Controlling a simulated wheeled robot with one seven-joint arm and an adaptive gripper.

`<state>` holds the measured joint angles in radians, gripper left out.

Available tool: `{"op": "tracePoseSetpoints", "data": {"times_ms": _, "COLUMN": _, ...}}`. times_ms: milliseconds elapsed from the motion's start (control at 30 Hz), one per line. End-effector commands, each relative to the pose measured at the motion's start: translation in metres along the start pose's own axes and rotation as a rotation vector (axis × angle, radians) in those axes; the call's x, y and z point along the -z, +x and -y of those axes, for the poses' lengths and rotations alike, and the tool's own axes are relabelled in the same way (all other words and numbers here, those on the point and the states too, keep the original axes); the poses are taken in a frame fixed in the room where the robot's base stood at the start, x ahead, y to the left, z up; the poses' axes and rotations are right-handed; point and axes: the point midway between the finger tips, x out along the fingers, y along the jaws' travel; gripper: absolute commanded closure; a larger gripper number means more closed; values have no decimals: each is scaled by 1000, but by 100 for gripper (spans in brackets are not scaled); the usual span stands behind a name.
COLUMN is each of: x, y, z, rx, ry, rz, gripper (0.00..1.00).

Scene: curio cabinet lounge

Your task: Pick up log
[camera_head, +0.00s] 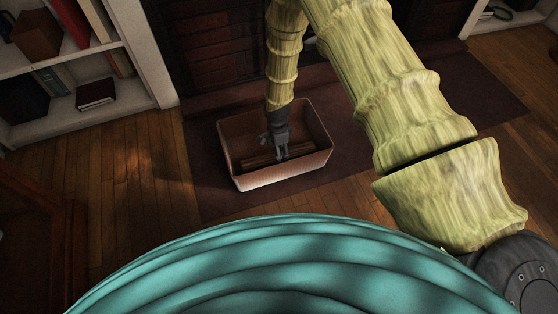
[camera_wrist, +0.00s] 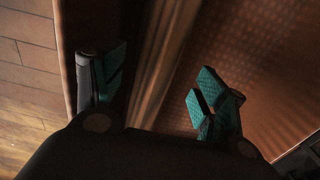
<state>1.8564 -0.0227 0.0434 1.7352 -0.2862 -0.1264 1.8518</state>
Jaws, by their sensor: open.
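A brown log (camera_head: 255,161) lies low inside an open brown box (camera_head: 288,179) on the floor. In the wrist view the log (camera_wrist: 163,58) shows as a dim brown diagonal band between the fingers. My gripper (camera_head: 280,154) points down into the box, with its fingertips at the log. In the wrist view my gripper (camera_wrist: 161,80) is open, with one teal-padded finger on each side of the band. The gripper covers part of the log in the head view. I cannot tell whether the fingers touch it.
The box stands on a dark red rug (camera_head: 354,165) over a wood floor (camera_head: 140,160). A dark carved cabinet (camera_head: 200,45) stands behind it. A white shelf with books (camera_head: 96,94) is at the left, and another shelf (camera_head: 500,20) is at the upper right.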

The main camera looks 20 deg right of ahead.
Motion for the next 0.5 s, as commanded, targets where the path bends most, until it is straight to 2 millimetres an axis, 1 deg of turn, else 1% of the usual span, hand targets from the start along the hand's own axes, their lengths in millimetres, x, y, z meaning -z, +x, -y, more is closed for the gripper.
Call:
{"op": "tracePoseSetpoints", "data": {"times_ms": 33, "x": 0, "y": 5, "z": 0, "rx": 1, "ry": 1, "rz": 0, "gripper": 28}}
{"op": "tracePoseSetpoints", "data": {"times_ms": 167, "x": 1, "y": 12, "z": -1, "rx": 0, "ry": 1, "rz": 0, "gripper": 28}}
{"op": "tracePoseSetpoints", "data": {"times_ms": 500, "x": 5, "y": 49, "z": -3, "rx": 0, "ry": 3, "rz": 1, "gripper": 28}}
